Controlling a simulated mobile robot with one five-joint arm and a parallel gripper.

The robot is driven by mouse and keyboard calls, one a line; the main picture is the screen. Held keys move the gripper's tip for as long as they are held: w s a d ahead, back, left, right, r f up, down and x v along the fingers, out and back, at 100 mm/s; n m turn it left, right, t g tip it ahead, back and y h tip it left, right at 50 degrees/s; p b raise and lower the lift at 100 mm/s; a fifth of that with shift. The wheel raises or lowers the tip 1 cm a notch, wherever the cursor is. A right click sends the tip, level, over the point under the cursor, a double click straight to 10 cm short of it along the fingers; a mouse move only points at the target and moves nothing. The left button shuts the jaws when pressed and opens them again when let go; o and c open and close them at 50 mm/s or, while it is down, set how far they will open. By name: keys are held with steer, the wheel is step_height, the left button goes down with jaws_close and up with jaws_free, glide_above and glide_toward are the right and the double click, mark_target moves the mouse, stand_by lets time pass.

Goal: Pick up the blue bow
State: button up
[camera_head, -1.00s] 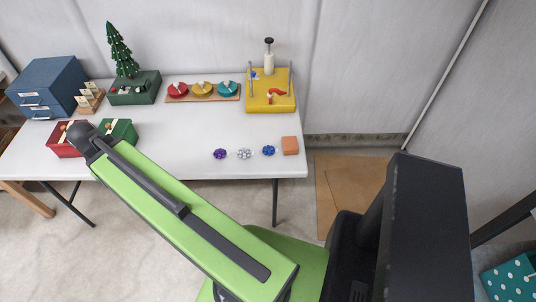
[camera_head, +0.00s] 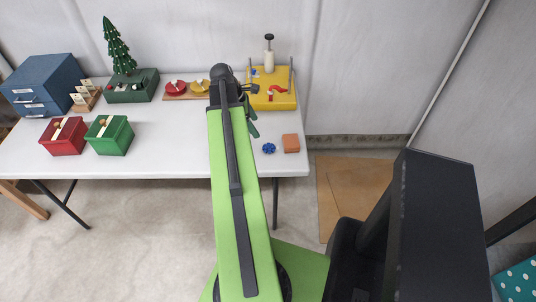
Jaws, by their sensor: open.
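The blue bow (camera_head: 268,148) lies on the white table near its front right corner, just left of an orange-brown block. My gripper (camera_head: 251,120) is open, over the table beyond the bow and slightly to its left, and apart from it. Part of my gripper is hidden by my green arm. I see nothing between its fingers.
The orange-brown block (camera_head: 291,143) sits close to the bow's right. A yellow stand (camera_head: 284,100) with upright posts is behind. Red (camera_head: 64,136) and green (camera_head: 109,135) boxes stand on the left. The white table (camera_head: 170,135) is clear between the green box and my arm.

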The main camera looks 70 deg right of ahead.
steer(key=b, duration=0.8)
glide_toward(267, 145)
steer(key=x, duration=0.5)
steer(key=shift+s+a, duration=0.15)
steer(key=shift+s, duration=0.05)
steer(key=shift+s+p, duration=0.1)
steer(key=shift+p, duration=0.2)
steer(key=b+x, duration=0.5)
steer(key=shift+w+d+f, duration=0.2)
steer(key=shift+w+d, duration=0.05)
steer(key=shift+w, duration=0.05)
steer(key=shift+r, duration=0.2)
steer(key=c, duration=1.4)
